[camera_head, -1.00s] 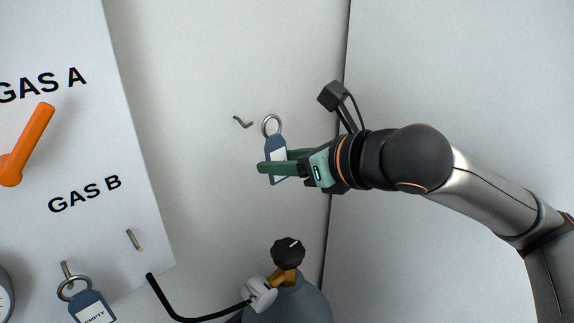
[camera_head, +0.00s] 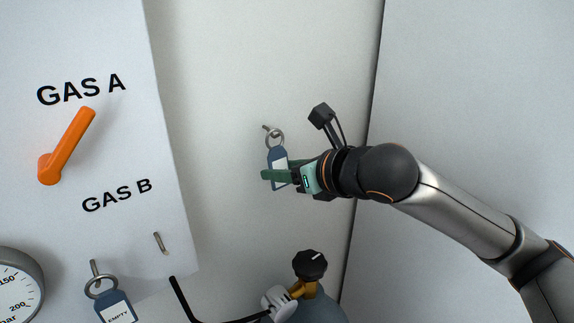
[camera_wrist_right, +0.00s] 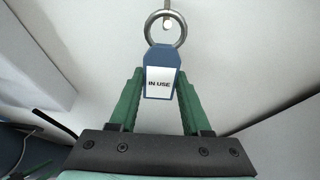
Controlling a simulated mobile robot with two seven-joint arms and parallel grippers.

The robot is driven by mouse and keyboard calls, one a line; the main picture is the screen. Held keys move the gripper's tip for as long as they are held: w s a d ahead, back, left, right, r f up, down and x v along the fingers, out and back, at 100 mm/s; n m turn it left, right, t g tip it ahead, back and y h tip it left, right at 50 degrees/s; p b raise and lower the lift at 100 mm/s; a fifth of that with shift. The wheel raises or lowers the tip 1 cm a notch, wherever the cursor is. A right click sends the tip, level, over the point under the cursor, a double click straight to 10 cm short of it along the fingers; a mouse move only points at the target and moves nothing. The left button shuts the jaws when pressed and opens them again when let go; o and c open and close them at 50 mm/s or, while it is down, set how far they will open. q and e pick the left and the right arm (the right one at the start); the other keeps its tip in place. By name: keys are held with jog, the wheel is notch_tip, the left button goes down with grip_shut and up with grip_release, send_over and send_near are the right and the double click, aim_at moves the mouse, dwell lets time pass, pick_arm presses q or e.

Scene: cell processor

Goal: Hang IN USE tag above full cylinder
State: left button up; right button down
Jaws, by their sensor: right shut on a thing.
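My right gripper (camera_head: 280,175) is shut on the blue IN USE tag (camera_head: 277,157), whose white label reads IN USE in the right wrist view (camera_wrist_right: 160,84). The tag hangs upright between the green fingers (camera_wrist_right: 160,95) with its metal ring (camera_head: 275,139) on top. A wall hook (camera_head: 266,128) is at the ring's upper left in the head view; in the wrist view the hook (camera_wrist_right: 167,22) overlaps the ring's top. I cannot tell whether the hook passes through the ring. The gas cylinder (camera_head: 318,308) with a black knob (camera_head: 310,264) stands below. My left gripper is not in view.
A pressure gauge (camera_head: 18,287) is at lower left. A black hose (camera_head: 184,301) runs to the cylinder valve.

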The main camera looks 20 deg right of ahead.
jog(key=shift+f, duration=0.4)
dwell(0.6)
grip_release()
dwell(0.4)
jog(key=shift+r, duration=0.1)
jog(key=v, duration=0.7)
dwell(0.4)
dwell(0.9)
